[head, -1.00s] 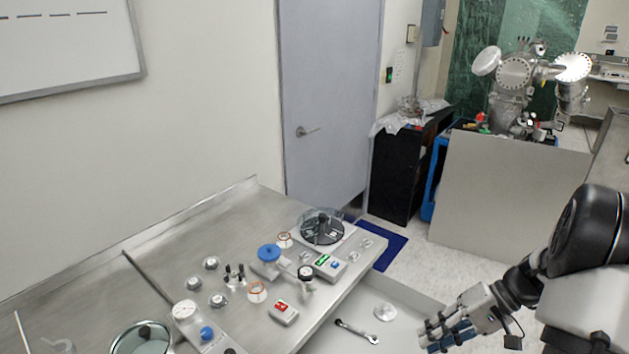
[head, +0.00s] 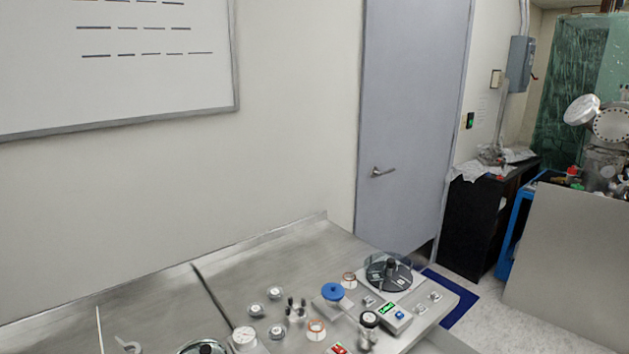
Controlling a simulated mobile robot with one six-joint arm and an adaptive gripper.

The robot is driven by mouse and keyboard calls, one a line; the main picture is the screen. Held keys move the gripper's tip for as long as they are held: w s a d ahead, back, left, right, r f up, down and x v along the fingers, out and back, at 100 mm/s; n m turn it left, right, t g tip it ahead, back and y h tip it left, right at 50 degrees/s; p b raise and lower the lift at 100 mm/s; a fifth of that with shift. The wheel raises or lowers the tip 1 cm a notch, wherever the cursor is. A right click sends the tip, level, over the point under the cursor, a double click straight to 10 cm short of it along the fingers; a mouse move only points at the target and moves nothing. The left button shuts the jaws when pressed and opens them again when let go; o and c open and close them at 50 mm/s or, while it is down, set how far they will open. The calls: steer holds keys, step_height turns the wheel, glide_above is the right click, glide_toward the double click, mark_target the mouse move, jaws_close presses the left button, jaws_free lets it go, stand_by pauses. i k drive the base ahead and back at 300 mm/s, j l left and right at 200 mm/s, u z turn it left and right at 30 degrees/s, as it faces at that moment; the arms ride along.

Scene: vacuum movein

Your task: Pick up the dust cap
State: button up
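I cannot tell for sure which thing is the dust cap. A blue round cap-like top (head: 333,291) sits on a pale fitting on the steel bench (head: 300,262). Several small silver round pieces lie nearby, one silver round piece (head: 274,293) to its left and another (head: 277,332) nearer the front. An orange-rimmed ring (head: 349,280) stands behind the blue top, and another orange-rimmed ring (head: 316,329) is in front of it. My gripper is not in view.
A dark round device under a clear cover (head: 389,273) stands at the bench's right end. The bench's back left is mostly clear.

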mark_target(332, 291)
steer(key=k+l+z, duration=0.1)
steer(key=z, duration=0.25)
steer(key=k+l+z, duration=0.2)
steer(key=z, duration=0.2)
steer(key=i+l+u, duration=0.25)
steer(key=l+u, duration=0.25)
steer(key=i+l+z, duration=0.4)
steer(key=l, duration=0.2)
steer(key=i+l+z, duration=0.35)
steer(key=l, duration=0.2)
steer(key=i+l+z, duration=0.4)
steer(key=i+u, duration=0.25)
steer(key=u, duration=0.2)
steer(key=i+u, duration=0.25)
steer(key=u, duration=0.2)
steer(key=i+l+u, duration=0.1)
steer(key=i+u, duration=0.15)
steer(key=u, duration=0.2)
steer(key=i+l+u, duration=0.2)
steer(key=u, duration=0.25)
steer(key=i+j+u, duration=0.1)
steer(key=u, duration=0.35)
steer(key=i+u, duration=0.45)
steer(key=i+l+u, duration=0.1)
steer(key=u, duration=0.35)
steer(key=i+l+u, duration=0.15)
steer(key=u, duration=0.3)
steer(key=i+l+u, duration=0.2)
steer(key=u, duration=0.25)
